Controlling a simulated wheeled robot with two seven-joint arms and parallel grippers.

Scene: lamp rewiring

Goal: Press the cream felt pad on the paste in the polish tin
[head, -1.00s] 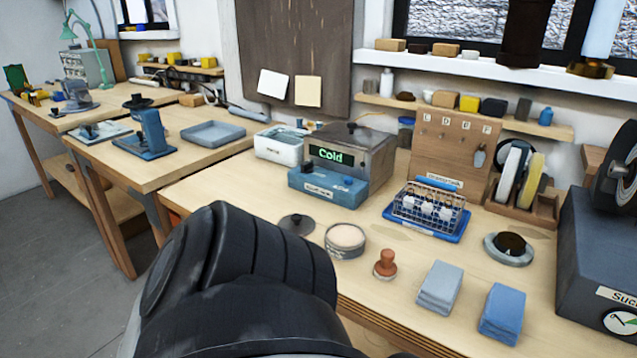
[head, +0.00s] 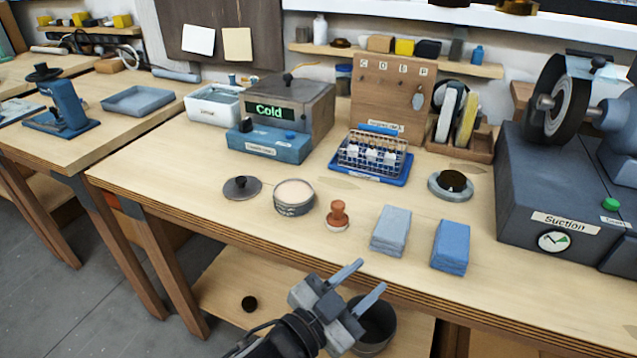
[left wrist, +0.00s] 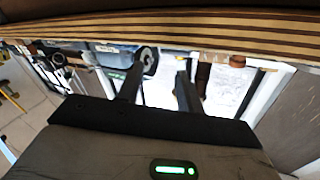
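The felt pad (head: 337,217) stands upright on the bench, its terracotta knob handle up and a thin pale rim at its base. The open polish tin (head: 294,197), with pale paste showing at the top, stands to its left. The tin's dark lid (head: 241,188) lies flat on the bench left of the tin. My left gripper (head: 362,282) is open and empty, in front of the bench's front edge and below the pad in the picture. In the left wrist view its two fingers (left wrist: 160,78) are apart, with the bench edge above them. My right gripper is not in view.
Grey cloths (head: 391,231) and blue cloths (head: 451,246) lie right of the pad. The bench edge (left wrist: 160,30) lies close to my gripper. A dark bucket (head: 376,325) sits below.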

